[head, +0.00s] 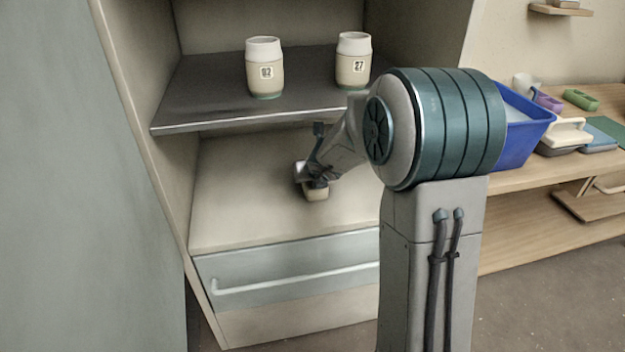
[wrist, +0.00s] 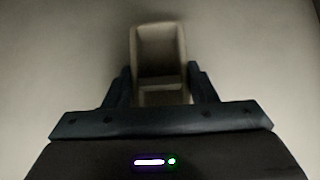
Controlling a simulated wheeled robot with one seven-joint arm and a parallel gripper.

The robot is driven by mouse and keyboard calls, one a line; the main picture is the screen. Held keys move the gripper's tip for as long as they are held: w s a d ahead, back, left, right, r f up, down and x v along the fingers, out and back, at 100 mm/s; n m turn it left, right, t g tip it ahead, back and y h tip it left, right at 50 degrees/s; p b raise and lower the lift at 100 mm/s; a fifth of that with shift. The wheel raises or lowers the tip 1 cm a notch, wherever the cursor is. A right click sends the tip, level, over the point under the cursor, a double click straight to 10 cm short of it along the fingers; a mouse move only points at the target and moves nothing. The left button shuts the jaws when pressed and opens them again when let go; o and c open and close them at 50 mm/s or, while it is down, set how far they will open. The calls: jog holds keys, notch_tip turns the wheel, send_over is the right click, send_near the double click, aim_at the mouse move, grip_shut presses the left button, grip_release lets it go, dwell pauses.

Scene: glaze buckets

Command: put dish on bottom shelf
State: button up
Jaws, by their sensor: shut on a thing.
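The dish (head: 317,192) is a small beige, open-topped vessel low over the bottom shelf (head: 240,215) in the head view. In the wrist view the dish (wrist: 158,50) looks rectangular with raised walls, between the two dark fingers. My gripper (head: 312,178) is shut on the dish and reaches in under the upper shelf; it also shows in the wrist view (wrist: 160,92). The gripper hides part of the dish in the head view. I cannot tell whether the dish touches the shelf surface.
The dark upper shelf (head: 200,100) sits above my gripper and holds two numbered jars, 02 (head: 264,75) and 27 (head: 353,65). A drawer (head: 290,270) is below. A blue bin (head: 522,130) stands on the wooden bench at right. The bottom shelf's left part is clear.

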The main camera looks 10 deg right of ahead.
jog(key=shift+r, duration=0.15)
jog(key=o, duration=1)
jog(key=shift+f, duration=0.3)
jog(key=o, duration=0.4)
jog(key=shift+r, duration=0.1)
jog(key=shift+r, duration=0.15)
jog(key=p+v, duration=0.3)
jog(key=v, duration=0.3)
jog(key=shift+s+r+p, duration=0.1)
jog(key=shift+r+p, duration=0.2)
jog(key=shift+s+r, duration=0.25)
jog(key=shift+s, duration=0.25)
